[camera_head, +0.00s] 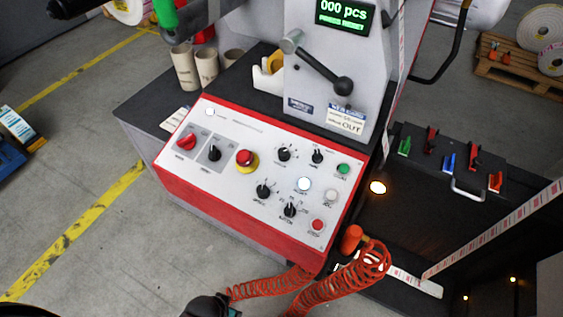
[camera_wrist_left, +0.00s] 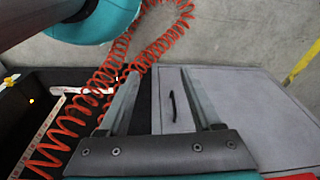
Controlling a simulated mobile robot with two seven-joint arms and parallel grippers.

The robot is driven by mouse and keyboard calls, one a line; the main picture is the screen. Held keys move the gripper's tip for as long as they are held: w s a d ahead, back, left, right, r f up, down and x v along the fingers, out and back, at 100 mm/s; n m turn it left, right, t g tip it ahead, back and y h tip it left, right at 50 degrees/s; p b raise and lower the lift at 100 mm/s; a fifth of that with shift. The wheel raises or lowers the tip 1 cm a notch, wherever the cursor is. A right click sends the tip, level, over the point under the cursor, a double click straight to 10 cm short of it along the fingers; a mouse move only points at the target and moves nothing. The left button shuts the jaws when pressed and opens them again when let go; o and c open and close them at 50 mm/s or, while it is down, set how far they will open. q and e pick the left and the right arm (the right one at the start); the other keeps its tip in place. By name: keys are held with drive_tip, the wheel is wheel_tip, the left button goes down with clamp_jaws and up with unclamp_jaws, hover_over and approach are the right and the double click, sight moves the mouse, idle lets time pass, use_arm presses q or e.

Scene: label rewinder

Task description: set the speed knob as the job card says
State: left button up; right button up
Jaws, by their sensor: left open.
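The sloped white control panel (camera_head: 228,168) with a red rim is in the middle of the head view. It carries several black knobs. The knob (camera_head: 263,191) at lower centre has a label that seems to read speed; its scale and setting are too small to read. Another black knob (camera_head: 290,209) sits to its lower right. No card can be made out clearly as the job card. My left gripper (camera_wrist_left: 160,100) is open and empty in the left wrist view, with a grey cabinet door and its dark handle (camera_wrist_left: 172,105) behind the fingers. My right gripper is not in view.
A red emergency button (camera_head: 245,158) on yellow and a red rotary switch (camera_head: 186,142) share the panel. An orange coiled hose (camera_head: 338,285) hangs below the panel and passes beside my left gripper. A ball-ended lever (camera_head: 322,70) stands above. Open floor lies left.

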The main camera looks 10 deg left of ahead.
use_arm(q)
drive_tip(key=w+d+r+m+t+h+p, duration=0.15)
drive_tip(key=w+r+p, duration=0.25)
drive_tip(key=r, duration=0.8)
drive_tip(key=w+d+r+t+p, duration=0.1)
drive_tip(key=w+d+r+p, duration=0.25)
drive_tip(key=r, duration=0.85)
drive_tip(key=w+d+r+m+t+p, duration=0.1)
drive_tip(key=w+r+p, duration=0.35)
drive_tip(key=r, duration=0.85)
drive_tip(key=w+d+r+m+h+p, duration=0.1)
drive_tip(key=w+d+r+m+h, duration=0.2)
drive_tip(key=d+r+m, duration=0.4)
drive_tip(key=g+y, duration=0.2)
approach(262, 190)
drive_tip(key=shift+m+t, duration=0.25)
drive_tip(key=b+x, duration=0.2)
drive_tip(key=x, duration=0.7)
drive_tip(key=shift+s+a, duration=0.1)
drive_tip(key=shift+s, duration=0.1)
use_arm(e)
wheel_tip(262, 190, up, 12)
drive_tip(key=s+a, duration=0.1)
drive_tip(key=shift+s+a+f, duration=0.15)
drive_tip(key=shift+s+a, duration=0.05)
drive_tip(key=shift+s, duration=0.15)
use_arm(q)
drive_tip(key=shift+c, duration=0.3)
